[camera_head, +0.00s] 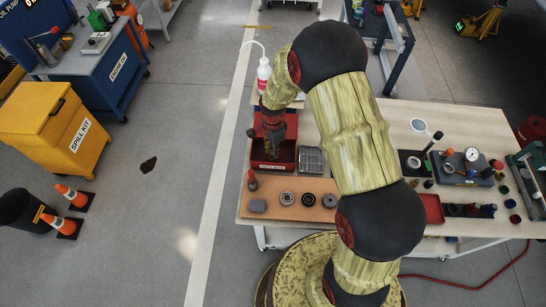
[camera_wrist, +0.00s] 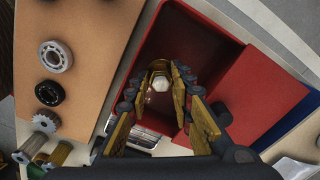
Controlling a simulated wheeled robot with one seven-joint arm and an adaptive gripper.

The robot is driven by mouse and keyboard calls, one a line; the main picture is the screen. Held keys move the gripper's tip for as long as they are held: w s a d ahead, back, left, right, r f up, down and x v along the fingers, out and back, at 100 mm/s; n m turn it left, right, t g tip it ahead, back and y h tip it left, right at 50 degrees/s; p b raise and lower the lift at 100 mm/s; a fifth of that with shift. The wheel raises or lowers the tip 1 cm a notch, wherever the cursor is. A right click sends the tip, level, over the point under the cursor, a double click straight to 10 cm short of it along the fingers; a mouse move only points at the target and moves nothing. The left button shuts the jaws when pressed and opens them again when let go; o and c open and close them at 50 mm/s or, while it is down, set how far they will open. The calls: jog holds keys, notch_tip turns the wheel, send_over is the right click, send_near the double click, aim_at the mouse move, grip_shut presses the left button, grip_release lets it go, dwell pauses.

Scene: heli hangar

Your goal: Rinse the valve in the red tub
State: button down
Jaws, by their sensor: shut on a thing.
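The red tub (camera_head: 258,166) stands at the left end of the workbench, with a dark inside. In the wrist view, its red wall (camera_wrist: 212,28) surrounds my fingertips. My gripper (camera_wrist: 160,76) points down into the tub's opening and is shut on the valve (camera_wrist: 160,84), a small brass-coloured piece with a pale hexagonal end. In the head view, my gripper (camera_head: 273,143) is over the tub and the valve is not clearly seen. I cannot tell how deep the valve is or whether it touches liquid or the bottom.
A brown mat (camera_head: 286,186) with bearings and small parts lies in front of the tub. A metal grid tray (camera_head: 311,160) is beside it on the right. A white wash bottle (camera_head: 264,74) stands behind. The workbench (camera_head: 465,124) holds a dial gauge and other parts at right.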

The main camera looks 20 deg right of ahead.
jog(key=shift+r+p, duration=1.85)
jog(key=shift+r, duration=1.2)
jog(key=shift+r, duration=0.1)
notch_tip(320, 180, up, 4)
jog(key=shift+f+p, duration=0.1)
jog(key=shift+p, duration=1.15)
jog(key=shift+f, duration=0.1)
